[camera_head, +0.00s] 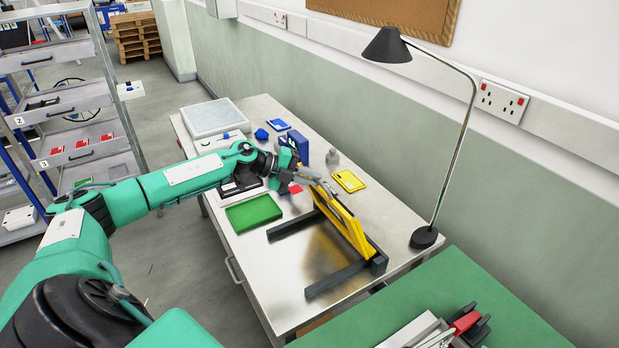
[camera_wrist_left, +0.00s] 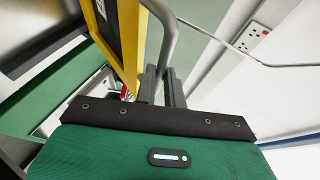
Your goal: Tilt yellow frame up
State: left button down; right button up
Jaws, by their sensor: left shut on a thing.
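The yellow frame (camera_head: 350,224) stands raised and leaning on a dark base (camera_head: 338,279) with bars along the metal table. My left gripper (camera_head: 316,184) is at the far upper end of the frame, shut on it. In the left wrist view the yellow frame (camera_wrist_left: 126,45) rises just left of the dark fingers (camera_wrist_left: 161,86). A grey curved bar (camera_wrist_left: 169,40) rises by the fingers; its exact contact with them is hard to make out. My right gripper is not in view.
A black lamp (camera_head: 424,238) stands right of the frame near the wall. A green tray (camera_head: 253,213), a yellow tray (camera_head: 349,181) and a blue box (camera_head: 299,148) lie around the arm. A green-topped table (camera_head: 500,300) adjoins in front, with tools on it.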

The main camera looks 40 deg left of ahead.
pick_arm(q)
jog(key=c, duration=1.5)
grip_release()
jog(key=shift+w+r, duration=0.15)
jog(key=shift+r, duration=0.15)
jog(key=shift+c, duration=0.2)
jog(key=shift+o, duration=0.2)
jog(key=shift+d, duration=0.1)
jog(key=shift+w+f, duration=0.1)
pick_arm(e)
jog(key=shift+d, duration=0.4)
